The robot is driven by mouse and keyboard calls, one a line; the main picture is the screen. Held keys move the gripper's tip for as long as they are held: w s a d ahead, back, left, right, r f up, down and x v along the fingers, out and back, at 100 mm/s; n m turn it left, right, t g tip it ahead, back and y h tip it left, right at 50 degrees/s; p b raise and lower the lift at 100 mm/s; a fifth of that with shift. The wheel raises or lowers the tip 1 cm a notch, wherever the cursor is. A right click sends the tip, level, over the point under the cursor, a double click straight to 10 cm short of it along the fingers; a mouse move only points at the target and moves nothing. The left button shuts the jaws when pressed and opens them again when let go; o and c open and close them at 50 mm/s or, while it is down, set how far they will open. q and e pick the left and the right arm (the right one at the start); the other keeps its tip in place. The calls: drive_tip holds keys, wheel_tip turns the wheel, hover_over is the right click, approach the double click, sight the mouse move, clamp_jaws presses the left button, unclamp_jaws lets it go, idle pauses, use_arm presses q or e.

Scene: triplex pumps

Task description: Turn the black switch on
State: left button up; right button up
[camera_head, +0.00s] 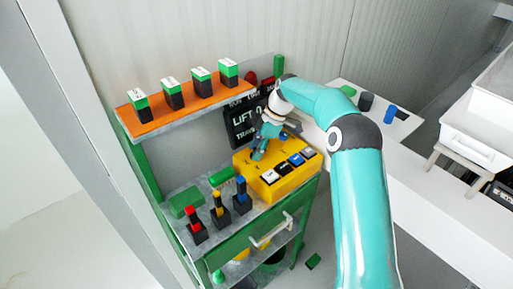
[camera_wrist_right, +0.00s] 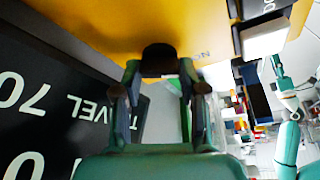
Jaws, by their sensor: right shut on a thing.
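A yellow control box (camera_head: 243,163) stands on the grey top of a green cart. The black switch (camera_wrist_right: 158,58) shows in the right wrist view as a dark knob on the box's yellow face (camera_wrist_right: 100,22), beside upside-down lettering. My right gripper (camera_head: 258,153) reaches down to the back left of the box; it also shows in the right wrist view (camera_wrist_right: 158,90). Its two fingers are shut on the black switch, one on each side. In the head view the gripper hides the switch. My left gripper is not in view.
White, black and blue buttons line the box's front right. A black display (camera_head: 240,122) stands behind it. Red, yellow and blue-topped joysticks (camera_head: 220,213) stand in front left. An orange shelf (camera_head: 185,98) holds several green-topped blocks. A white table (camera_head: 430,160) lies to the right.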

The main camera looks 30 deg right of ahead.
drive_tip(key=shift+w+r, duration=0.1)
drive_tip(key=o, duration=1.1)
drive_tip(key=shift+o, duration=0.2)
